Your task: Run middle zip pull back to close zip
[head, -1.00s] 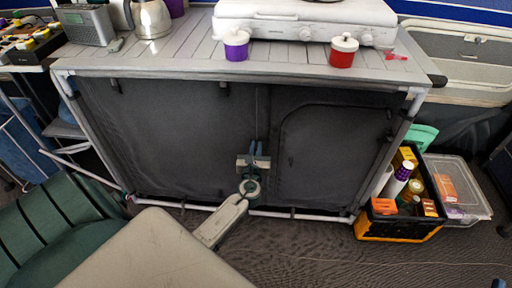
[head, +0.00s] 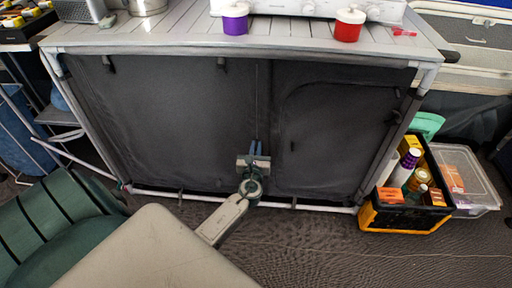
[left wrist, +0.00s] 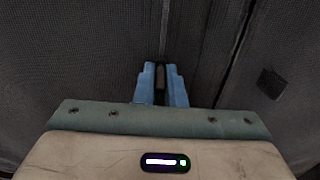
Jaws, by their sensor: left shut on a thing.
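The dark fabric front of the kitchen stand (head: 165,120) faces me, with a middle zip line (head: 257,95) running down it. My left gripper (head: 257,148) is low on the middle of this front. In the left wrist view, my left gripper's blue fingers (left wrist: 160,85) are shut on a small dark zip pull (left wrist: 160,78), against the fabric. The pull is mostly hidden by the fingers. A dark seam runs upward to the right of the fingers in that view. My right gripper is not in view.
A black and yellow crate (head: 402,218) with bottles and boxes stands at the right, beside a clear bin (head: 470,190). A green chair (head: 70,225) is at the lower left. A purple jar (head: 235,20) and a red jar (head: 348,24) stand on the slatted top.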

